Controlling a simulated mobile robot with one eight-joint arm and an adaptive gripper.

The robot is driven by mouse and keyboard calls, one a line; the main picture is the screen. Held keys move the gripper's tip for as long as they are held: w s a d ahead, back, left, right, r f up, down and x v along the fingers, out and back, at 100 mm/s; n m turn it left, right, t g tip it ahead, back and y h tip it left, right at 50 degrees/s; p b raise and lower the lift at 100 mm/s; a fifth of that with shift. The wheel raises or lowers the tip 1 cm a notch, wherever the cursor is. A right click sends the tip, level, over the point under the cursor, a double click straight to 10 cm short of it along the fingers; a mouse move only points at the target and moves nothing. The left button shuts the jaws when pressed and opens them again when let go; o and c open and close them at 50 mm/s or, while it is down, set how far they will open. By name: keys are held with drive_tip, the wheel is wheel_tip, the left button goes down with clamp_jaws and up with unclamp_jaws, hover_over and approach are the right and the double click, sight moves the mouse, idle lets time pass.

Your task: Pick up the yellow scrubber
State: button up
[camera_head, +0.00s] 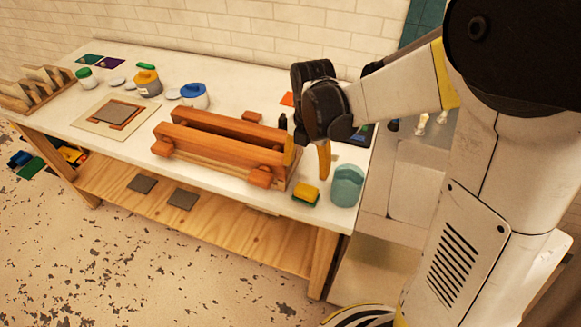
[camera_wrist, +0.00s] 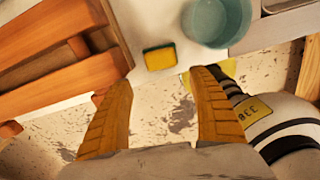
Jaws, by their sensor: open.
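The yellow scrubber (camera_head: 306,192) is a small yellow block with a green layer beneath. It lies near the front edge of the white tabletop, between a wooden rack and a teal container. In the wrist view the scrubber (camera_wrist: 160,57) lies beyond the fingertips, roughly between them in the picture. My gripper (camera_head: 308,158) is above the table, up and behind the scrubber in the head view. In the wrist view my gripper (camera_wrist: 164,78) shows two orange-brown fingers spread apart with nothing between them. It does not touch the scrubber.
The teal container (camera_head: 347,185) stands close right of the scrubber. The orange wooden rack (camera_head: 215,140) stands close on its left. The table's front edge (camera_head: 270,195) is near. Jars, including a blue-lidded one (camera_head: 195,95), stand farther left. A sink (camera_head: 415,180) lies right.

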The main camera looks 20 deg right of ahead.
drive_tip(key=b, duration=0.2)
hover_over(307, 188)
drive_tip(key=f, duration=0.5)
drive_tip(key=shift+a+f, duration=0.15)
drive_tip(key=shift+a, duration=0.2)
drive_tip(key=f, duration=0.2)
drive_tip(key=f+b, duration=0.1)
drive_tip(key=f, duration=0.1)
drive_tip(key=f+b, duration=0.1)
drive_tip(key=f, duration=0.1)
drive_tip(key=shift+d, duration=0.25)
drive_tip(key=shift+r, duration=0.15)
drive_tip(key=c, duration=0.9)
